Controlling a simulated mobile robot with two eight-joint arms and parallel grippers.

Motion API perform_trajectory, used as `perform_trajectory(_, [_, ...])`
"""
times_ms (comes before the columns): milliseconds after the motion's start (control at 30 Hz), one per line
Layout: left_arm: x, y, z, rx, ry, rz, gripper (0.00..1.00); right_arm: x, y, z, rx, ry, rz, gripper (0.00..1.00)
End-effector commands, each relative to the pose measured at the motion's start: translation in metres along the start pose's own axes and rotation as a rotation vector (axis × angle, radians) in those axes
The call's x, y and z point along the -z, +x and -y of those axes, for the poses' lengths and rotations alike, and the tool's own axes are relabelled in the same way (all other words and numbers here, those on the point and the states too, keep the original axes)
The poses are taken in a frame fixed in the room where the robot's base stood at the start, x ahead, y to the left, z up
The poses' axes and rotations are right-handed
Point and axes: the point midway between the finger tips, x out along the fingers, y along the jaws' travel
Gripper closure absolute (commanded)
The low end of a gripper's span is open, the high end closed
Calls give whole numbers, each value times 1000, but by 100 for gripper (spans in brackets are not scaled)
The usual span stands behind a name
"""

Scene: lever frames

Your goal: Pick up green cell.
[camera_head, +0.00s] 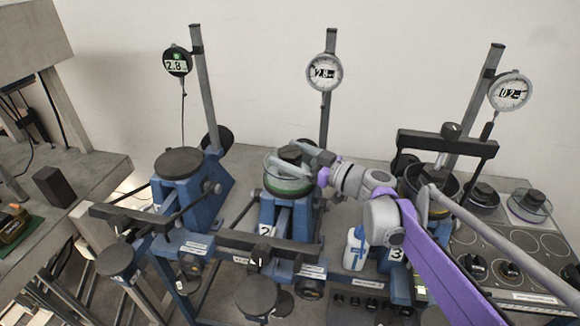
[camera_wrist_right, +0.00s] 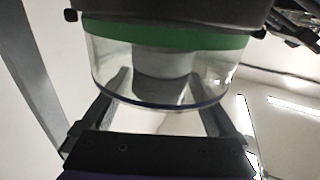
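The green cell (camera_head: 288,184) is a clear round cup with a green band and a dark top piece. It sits on the round pedestal of the blue lever frame marked 2. My right gripper (camera_head: 312,163) is at the cell's upper right side. In the right wrist view the cell (camera_wrist_right: 165,42) fills the upper middle, and my right gripper's (camera_wrist_right: 163,85) two fingers stand apart on either side of its grey centre piece. Whether a finger touches it I cannot tell. My left gripper is not in view.
The left frame (camera_head: 180,180) has a bare dark pedestal. The right frame holds a dark cell (camera_head: 415,182) with a yellowish band. Dial gauges (camera_head: 324,73) stand on posts behind. A purple-based cell (camera_head: 529,205) and a dark one (camera_head: 482,197) stand on the tray (camera_head: 470,238) at right.

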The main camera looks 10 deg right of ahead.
Motion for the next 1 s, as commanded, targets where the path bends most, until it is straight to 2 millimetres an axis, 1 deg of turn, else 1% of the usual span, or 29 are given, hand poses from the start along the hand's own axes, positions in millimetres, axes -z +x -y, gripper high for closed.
perform_trajectory(33, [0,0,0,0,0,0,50,0,0,0,0,0,0,18])
perform_trajectory(67, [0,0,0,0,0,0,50,0,0,0,0,0,0,23])
perform_trajectory(100, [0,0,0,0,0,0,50,0,0,0,0,0,0,31])
perform_trajectory(267, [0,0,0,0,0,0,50,0,0,0,0,0,0,59])
perform_trajectory(400, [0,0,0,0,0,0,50,0,0,0,0,0,0,85])
perform_trajectory(500, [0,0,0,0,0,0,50,0,0,0,0,0,0,100])
perform_trajectory(867, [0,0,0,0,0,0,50,2,0,0,0,1,-2,100])
perform_trajectory(1000, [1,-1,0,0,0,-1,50,10,0,0,0,1,-2,100])
